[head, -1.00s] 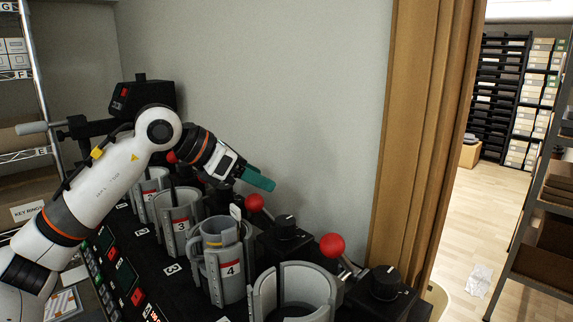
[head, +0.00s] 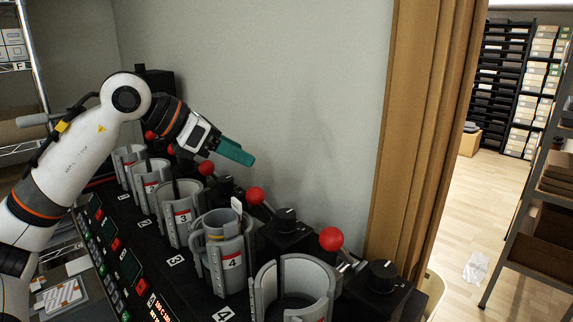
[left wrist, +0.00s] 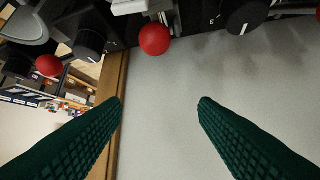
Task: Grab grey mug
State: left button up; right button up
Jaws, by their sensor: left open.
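A grey mug (head: 217,221) sits upright inside the clamp of the mug press labelled 4 (head: 232,262). My left gripper (head: 248,159), with green fingers, is above and behind the presses, near the wall and apart from the mug. In the left wrist view, the two green fingers (left wrist: 160,102) are spread with nothing between them. The mug cannot be made out in that view. My right gripper does not show.
A row of similar grey presses runs back left, with an empty one (head: 293,280) in front. Red lever balls (head: 331,238) and black knobs (head: 383,276) stand along the wall side. The wall (head: 300,90) and wooden door frame (head: 415,130) bound the space.

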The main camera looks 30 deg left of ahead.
aim_at(214, 238)
jog(key=k, duration=2)
